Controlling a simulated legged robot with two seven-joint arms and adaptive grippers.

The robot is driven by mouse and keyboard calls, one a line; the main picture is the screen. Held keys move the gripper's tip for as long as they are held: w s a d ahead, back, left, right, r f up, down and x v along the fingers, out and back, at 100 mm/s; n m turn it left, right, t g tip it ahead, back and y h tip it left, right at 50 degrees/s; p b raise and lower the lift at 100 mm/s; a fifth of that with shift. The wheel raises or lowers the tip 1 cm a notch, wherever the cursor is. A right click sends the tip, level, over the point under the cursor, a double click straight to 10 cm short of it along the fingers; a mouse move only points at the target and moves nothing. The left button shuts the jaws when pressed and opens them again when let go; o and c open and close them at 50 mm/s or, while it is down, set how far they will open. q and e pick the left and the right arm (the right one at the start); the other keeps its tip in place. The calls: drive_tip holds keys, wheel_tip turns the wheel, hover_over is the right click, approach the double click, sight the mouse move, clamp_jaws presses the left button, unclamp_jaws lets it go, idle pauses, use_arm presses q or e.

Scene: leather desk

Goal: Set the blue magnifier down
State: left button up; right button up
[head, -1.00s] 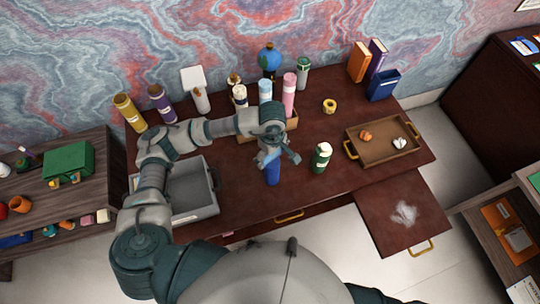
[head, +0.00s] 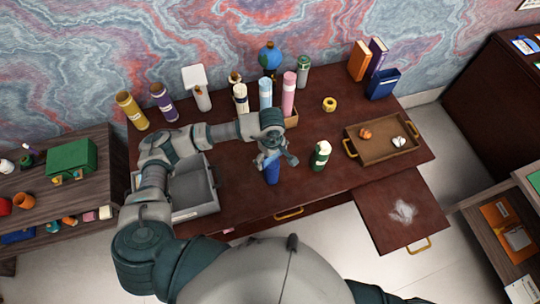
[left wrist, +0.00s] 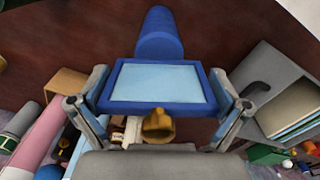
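The blue magnifier (left wrist: 160,80) has a rectangular blue frame with a pale pane and a thick blue cylinder beyond it. In the head view its blue cylinder (head: 272,173) shows upright below my left gripper (head: 275,157), over the front middle of the desk. In the left wrist view the fingers of my left gripper (left wrist: 162,108) are at the two sides of the frame and appear closed on it. Whether the cylinder's bottom touches the desk cannot be told. My right gripper is not in view.
On the dark red desk (head: 240,205), a green bottle (head: 320,156) stands just right of the magnifier. A brown tray (head: 383,152) lies farther right, a grey bin (head: 195,212) to the left. A yellow ring (head: 329,104) lies behind.

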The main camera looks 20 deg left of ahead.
use_arm(q)
drive_tip(key=shift+d, duration=0.25)
drive_tip(key=shift+d+r, duration=0.15)
drive_tip(key=shift+r, duration=0.05)
drive_tip(key=r, duration=0.2)
drive_tip(key=r+b, duration=0.1)
drive_tip(key=r, duration=0.1)
drive_tip(key=shift+w+d, duration=0.1)
drive_tip(key=shift+d, duration=0.15)
drive_tip(key=r, duration=0.4)
drive_tip(key=a+r+b, duration=0.1)
drive_tip(key=r, duration=0.1)
drive_tip(key=shift+r, duration=0.65)
drive_tip(key=shift+d+r, duration=0.1)
drive_tip(key=shift+r, duration=0.2)
drive_tip(key=shift+d, duration=0.1)
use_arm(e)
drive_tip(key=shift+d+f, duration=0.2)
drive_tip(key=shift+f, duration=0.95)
use_arm(q)
drive_tip(key=shift+d, duration=0.15)
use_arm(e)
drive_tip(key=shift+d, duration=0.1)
